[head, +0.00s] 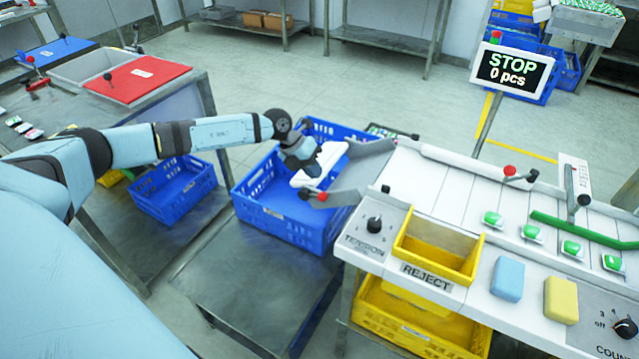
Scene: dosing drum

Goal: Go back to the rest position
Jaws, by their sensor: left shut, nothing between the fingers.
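My left arm reaches in from the left across the picture. Its left gripper (308,190) hangs over the blue crate (262,222) at the end of the machine's chute (362,168). The gripper is shut and empty. A small red knob (322,196) on the chute's edge shows right beside the fingertips; I cannot tell whether they touch. My right gripper is not in view.
The sign (512,70) reads STOP, 0 pcs. The white conveyor (450,190) carries several green-and-white packs. A yellow reject bin (438,245), a blue block (508,279) and a yellow block (561,300) are at its front. A bench with a red lid (137,79) stands left.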

